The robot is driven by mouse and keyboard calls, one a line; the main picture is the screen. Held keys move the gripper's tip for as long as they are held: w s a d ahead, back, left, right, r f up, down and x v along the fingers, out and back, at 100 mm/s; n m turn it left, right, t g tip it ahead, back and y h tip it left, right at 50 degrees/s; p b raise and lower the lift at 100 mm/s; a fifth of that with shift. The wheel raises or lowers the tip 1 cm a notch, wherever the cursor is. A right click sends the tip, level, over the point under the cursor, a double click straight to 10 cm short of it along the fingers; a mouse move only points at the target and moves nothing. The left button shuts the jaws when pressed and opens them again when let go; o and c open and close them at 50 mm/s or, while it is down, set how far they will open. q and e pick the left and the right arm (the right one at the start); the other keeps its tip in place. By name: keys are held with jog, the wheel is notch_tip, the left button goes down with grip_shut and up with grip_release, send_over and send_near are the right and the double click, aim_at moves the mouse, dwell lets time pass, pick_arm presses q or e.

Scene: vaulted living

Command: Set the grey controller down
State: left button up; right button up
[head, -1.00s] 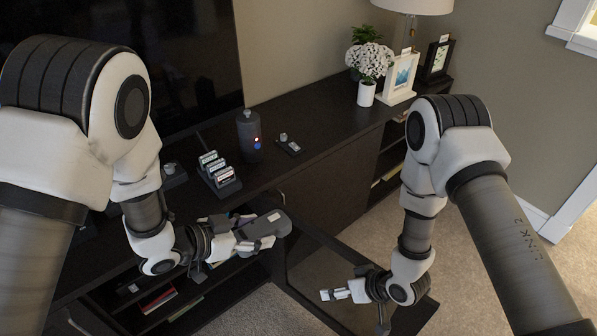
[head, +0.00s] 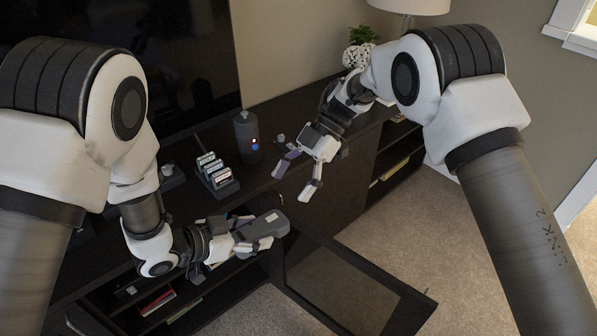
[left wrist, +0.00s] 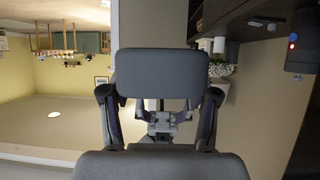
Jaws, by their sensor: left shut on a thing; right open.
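The grey controller (head: 262,224) is held in my left gripper (head: 243,238), in front of the dark console's front edge in the head view. It also fills the middle of the left wrist view (left wrist: 162,78), between the two fingers. The left gripper is shut on it. My right gripper (head: 296,178) is open and empty, above the console's front edge and to the upper right of the controller. Its fingers point down and left. The controller's underside is hidden in the head view.
The dark console (head: 290,100) holds a dark cylinder (head: 246,133) with lit dots and a rack (head: 216,175) of several small upright items. A white flower pot (head: 358,55) stands farther right. A large dark screen (head: 120,60) stands behind.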

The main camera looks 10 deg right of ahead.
aim_at(270, 215)
pick_arm(q)
jog(key=shift+r, duration=0.1)
pick_arm(e)
jog(key=x, duration=0.9)
jog(key=shift+s+a+f, duration=0.1)
jog(key=shift+a+f, duration=0.05)
jog(key=shift+f, duration=0.05)
pick_arm(q)
jog(key=shift+c, duration=0.9)
pick_arm(e)
grip_shut()
pick_arm(q)
jog(key=shift+w, duration=0.1)
pick_arm(e)
grip_release()
